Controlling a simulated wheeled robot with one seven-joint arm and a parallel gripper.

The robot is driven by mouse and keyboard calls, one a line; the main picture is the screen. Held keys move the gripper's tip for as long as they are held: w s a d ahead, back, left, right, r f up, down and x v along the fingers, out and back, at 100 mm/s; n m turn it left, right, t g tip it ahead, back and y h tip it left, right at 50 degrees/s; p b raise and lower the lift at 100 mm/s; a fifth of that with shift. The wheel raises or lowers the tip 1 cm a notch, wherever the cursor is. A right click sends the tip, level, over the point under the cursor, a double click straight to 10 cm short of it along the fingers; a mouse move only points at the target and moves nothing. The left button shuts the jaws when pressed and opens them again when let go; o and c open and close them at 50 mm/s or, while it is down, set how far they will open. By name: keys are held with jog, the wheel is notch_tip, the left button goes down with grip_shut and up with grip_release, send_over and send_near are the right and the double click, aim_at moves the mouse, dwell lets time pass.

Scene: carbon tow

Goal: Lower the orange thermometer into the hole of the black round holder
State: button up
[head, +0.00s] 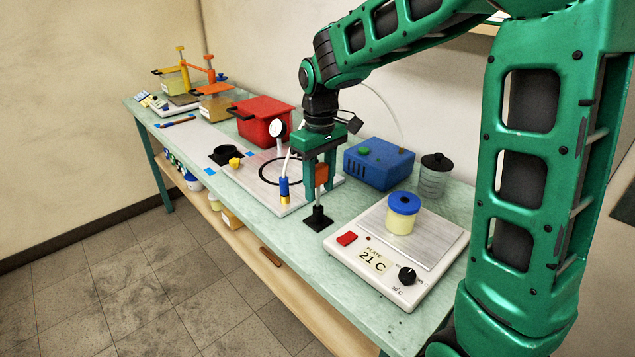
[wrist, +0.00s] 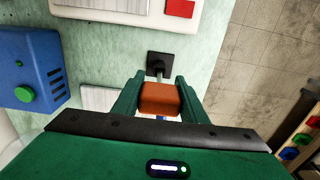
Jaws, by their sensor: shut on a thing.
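My gripper (head: 319,183) is shut on the orange block-shaped top of the thermometer (head: 321,173), which also shows between the fingers in the wrist view (wrist: 159,98). The thermometer is upright, with its thin grey stem pointing down. Directly below is a small black stand (head: 318,219) with a square base and a narrow raised middle; it also shows just beyond the fingertips in the wrist view (wrist: 159,64). The stem's lower end meets the stand in the head view; I cannot tell how far it is inside.
Right of the stand is a white hot plate (head: 385,266) bearing a blue-lidded jar (head: 402,214). A blue box (head: 378,164) and grey canister (head: 434,177) stand behind. A blue-and-yellow tool (head: 284,190) stands close left of my gripper. The bench's front edge is near.

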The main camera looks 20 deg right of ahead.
aim_at(319, 166)
jog(key=shift+f, duration=1.45)
jog(key=o, duration=1.1)
jog(key=shift+r, duration=0.1)
notch_tip(319, 166, up, 10)
jog(key=shift+w+r, duration=0.1)
jog(key=shift+r, duration=0.15)
jog(key=s+d+f+m, duration=0.2)
jog(key=s+d+m, duration=0.4)
jog(key=s+d, duration=0.75)
jog(key=s+d+f+m, duration=0.1)
jog(key=s+f, duration=0.1)
jog(key=s, duration=0.3)
jog(key=s+d+f+m, duration=0.1)
jog(key=s+f+m, duration=0.1)
jog(key=s, duration=0.4)
jog(key=s+d+f+m, duration=0.1)
jog(key=s+f+m, duration=0.1)
jog(key=s, duration=0.3)
jog(key=shift+s+d, duration=0.3)
